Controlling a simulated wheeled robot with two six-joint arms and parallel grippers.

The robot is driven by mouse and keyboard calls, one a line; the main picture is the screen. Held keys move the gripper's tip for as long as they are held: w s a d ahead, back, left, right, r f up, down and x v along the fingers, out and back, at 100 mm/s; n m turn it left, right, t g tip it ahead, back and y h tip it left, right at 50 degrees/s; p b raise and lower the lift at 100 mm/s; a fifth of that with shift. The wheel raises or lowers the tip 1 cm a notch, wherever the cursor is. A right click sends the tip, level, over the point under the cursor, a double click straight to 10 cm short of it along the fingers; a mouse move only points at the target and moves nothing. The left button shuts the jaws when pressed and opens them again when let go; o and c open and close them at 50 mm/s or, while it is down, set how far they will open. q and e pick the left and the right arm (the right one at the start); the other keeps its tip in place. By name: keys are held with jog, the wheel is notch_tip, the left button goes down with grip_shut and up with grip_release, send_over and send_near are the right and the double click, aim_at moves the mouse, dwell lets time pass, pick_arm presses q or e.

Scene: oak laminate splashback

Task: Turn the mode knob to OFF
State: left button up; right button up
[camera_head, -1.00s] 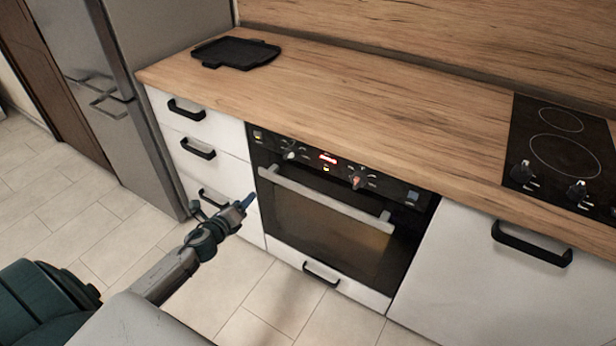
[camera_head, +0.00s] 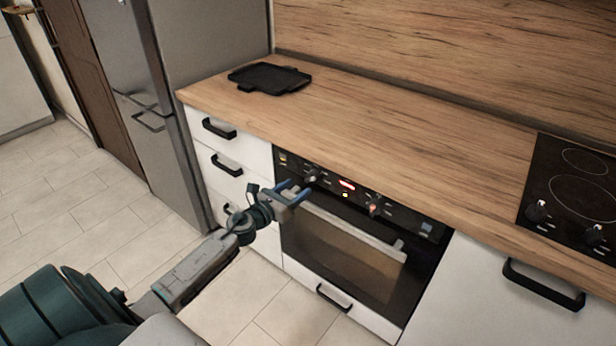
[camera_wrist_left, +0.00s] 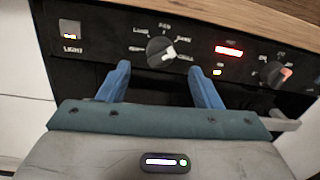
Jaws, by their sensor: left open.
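The oven's left knob (camera_head: 312,176), which appears to be the mode knob, is on the black control panel (camera_head: 408,217). In the left wrist view this dark round knob (camera_wrist_left: 160,51) has small white words around it and a pale mark towards its lower right. Its lettering is too blurred to read fully. My left gripper (camera_head: 297,190) is open and empty in front of the panel. In the left wrist view its blue fingers (camera_wrist_left: 158,82) point at the panel, one to each side below the knob, apart from it. My right gripper is not in view.
A lit red display (camera_wrist_left: 229,50) and a second knob (camera_wrist_left: 279,75) with a reddish mark are to the right. A LIGHT switch (camera_wrist_left: 70,32) is to the left. The oven door handle (camera_head: 352,233) runs below the panel. A black tray (camera_head: 270,78) lies on the worktop.

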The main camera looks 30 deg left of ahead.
aim_at(308, 180)
pick_arm(q)
jog(key=w, duration=0.3)
jog(key=w+p, duration=0.1)
jog(key=w, duration=0.1)
jog(key=shift+d, duration=0.35)
jog(key=shift+w, duration=0.6)
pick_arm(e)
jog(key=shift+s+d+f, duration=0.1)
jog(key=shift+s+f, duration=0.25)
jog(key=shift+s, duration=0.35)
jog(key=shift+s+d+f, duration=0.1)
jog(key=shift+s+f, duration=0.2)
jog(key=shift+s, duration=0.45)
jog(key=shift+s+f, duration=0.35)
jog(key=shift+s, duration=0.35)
pick_arm(q)
jog(key=shift+d, duration=0.1)
jog(key=shift+c, duration=0.2)
jog(key=c, duration=0.9)
